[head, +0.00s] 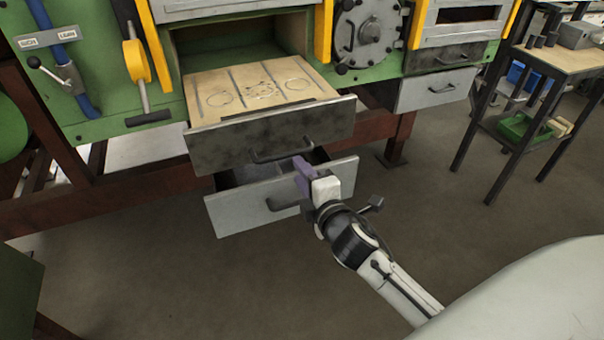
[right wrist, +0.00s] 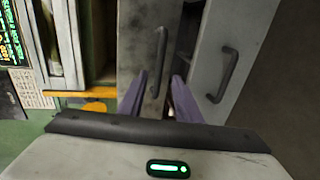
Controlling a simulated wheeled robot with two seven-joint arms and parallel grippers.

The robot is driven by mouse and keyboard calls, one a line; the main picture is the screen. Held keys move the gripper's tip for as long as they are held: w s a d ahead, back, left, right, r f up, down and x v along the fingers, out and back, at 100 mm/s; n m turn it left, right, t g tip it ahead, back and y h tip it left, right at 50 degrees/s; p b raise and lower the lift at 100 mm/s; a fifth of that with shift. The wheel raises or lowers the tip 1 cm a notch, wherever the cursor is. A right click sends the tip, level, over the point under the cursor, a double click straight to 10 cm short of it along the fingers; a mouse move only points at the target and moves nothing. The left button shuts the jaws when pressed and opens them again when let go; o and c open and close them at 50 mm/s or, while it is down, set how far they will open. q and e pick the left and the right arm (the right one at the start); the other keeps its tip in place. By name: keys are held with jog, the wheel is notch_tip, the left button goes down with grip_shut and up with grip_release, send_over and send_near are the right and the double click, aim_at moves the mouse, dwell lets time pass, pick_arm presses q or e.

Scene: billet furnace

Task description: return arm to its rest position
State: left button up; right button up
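My right gripper (head: 302,166) has purple fingers and reaches in from the lower right, in front of two pulled-out drawers. In the right wrist view its fingertips (right wrist: 160,76) stand apart, with nothing held between them. The upper drawer (head: 215,148) has a dark grey front, and its dark handle (head: 281,152) is close to the fingertips. In the right wrist view this handle (right wrist: 161,48) appears ahead of the gap between the fingers; I cannot tell whether they touch. The lower drawer (head: 240,212) is also open, and the gripper partly hides it. My left gripper is not in view.
The green furnace (head: 88,100) stands behind the drawers, with yellow-orange handles and a round hatch (head: 366,35). A wooden-topped table (head: 570,58) stands at the right. The floor (head: 160,290) in front of the drawers is clear.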

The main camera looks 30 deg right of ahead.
jog(key=shift+f, duration=0.1)
jog(key=s+a+f+m+g+y, duration=0.1)
jog(key=s+a+f+m+g, duration=0.1)
jog(key=s+a+f+m, duration=0.2)
jog(key=s+a+f+m+g+y, duration=0.2)
jog(key=s+f+m, duration=0.3)
jog(key=s+f, duration=0.5)
jog(key=s+a+f+m+g+y, duration=0.1)
jog(key=s+a+f+m+g, duration=0.2)
jog(key=s+a+f+m, duration=0.2)
jog(key=s+f, duration=0.3)
jog(key=s, duration=0.3)
jog(key=shift+s+a+y, duration=0.2)
jog(key=shift+a+y, duration=0.15)
jog(key=shift+y, duration=0.05)
